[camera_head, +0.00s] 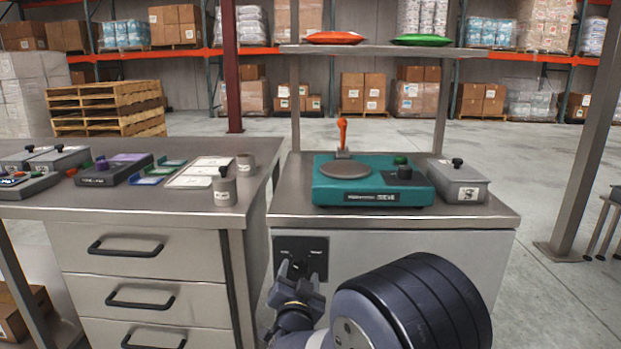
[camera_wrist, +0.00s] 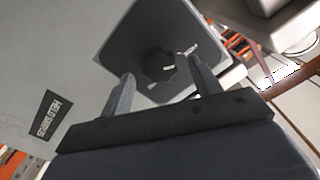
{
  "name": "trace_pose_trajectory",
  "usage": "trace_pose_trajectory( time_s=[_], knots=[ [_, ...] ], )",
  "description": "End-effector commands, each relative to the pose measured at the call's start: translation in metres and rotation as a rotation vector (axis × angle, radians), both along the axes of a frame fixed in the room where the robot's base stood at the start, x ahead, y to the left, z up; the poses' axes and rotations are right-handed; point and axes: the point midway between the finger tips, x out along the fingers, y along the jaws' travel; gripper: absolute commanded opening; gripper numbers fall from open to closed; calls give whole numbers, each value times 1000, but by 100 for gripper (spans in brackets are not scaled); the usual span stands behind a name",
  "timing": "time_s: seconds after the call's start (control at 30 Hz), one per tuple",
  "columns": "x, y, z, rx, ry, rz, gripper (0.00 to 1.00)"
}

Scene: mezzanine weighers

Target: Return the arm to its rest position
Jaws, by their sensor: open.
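My gripper (camera_head: 300,287) hangs at the front of the right-hand cabinet, below the worktop edge. Just beyond it is a dark square panel (camera_head: 301,258) with a black knob. In the wrist view my gripper (camera_wrist: 162,90) is open, its two grey fingers standing on either side of the black knob (camera_wrist: 160,66) on the grey panel (camera_wrist: 197,28). I cannot tell whether the fingers touch the knob. Nothing shows held between them.
A teal scale (camera_head: 370,182) and a grey box with a black knob (camera_head: 459,183) stand on the right worktop. The left bench (camera_head: 110,205) holds weights, cards and devices. A shelf above bears a red and a green bag. Open floor lies to the right.

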Motion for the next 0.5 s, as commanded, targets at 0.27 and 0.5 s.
trace_pose_trajectory(
  time_s=[0.27, 0.5],
  knots=[
    [16, -1, -2, 177, -8, 1, 60],
    [16, -1, -2, 403, -16, 1, 60]
  ],
)
